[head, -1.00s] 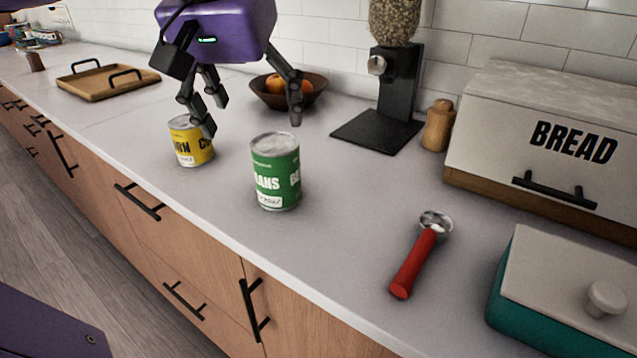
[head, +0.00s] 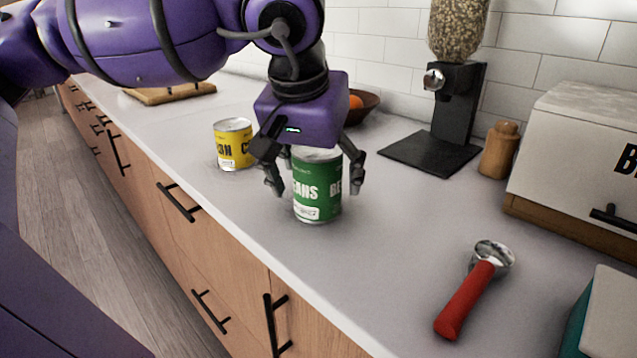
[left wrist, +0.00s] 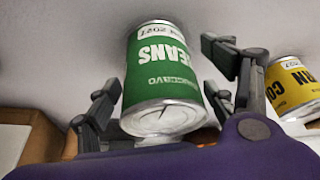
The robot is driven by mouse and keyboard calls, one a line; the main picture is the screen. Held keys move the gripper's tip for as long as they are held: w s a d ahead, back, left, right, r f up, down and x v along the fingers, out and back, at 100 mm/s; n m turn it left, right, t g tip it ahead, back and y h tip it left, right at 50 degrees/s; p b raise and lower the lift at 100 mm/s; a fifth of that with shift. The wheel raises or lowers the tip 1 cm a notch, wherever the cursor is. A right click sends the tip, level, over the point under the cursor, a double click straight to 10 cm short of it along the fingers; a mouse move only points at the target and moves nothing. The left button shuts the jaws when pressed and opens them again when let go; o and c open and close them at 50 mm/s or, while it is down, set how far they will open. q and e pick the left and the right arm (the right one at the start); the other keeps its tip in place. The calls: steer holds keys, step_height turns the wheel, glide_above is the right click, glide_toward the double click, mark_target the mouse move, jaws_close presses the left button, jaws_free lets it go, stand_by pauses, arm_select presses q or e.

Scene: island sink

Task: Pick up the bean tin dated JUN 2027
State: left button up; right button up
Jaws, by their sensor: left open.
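The green bean tin (head: 317,190) stands upright on the counter near its front edge. In the left wrist view the bean tin (left wrist: 160,85) appears upside down, with a date label ending in 2027; its month is hard to read. A yellow corn tin (head: 234,146) stands to the left and farther back. My right gripper is not in view.
A red-handled portafilter (head: 468,300) lies on the counter at right. A black coffee grinder (head: 445,115), a wooden mill (head: 498,150) and a bread box (head: 570,150) stand along the wall. A fruit bowl (head: 362,106) is behind my gripper. A wooden tray (head: 170,93) lies far left.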

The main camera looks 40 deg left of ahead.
arm_select(q)
steer(key=shift+r, duration=0.1)
steer(key=shift+c, duration=1.1)
steer(key=c, duration=1.4)
steer(key=shift+c, duration=0.3)
steer(key=shift+r, duration=0.15)
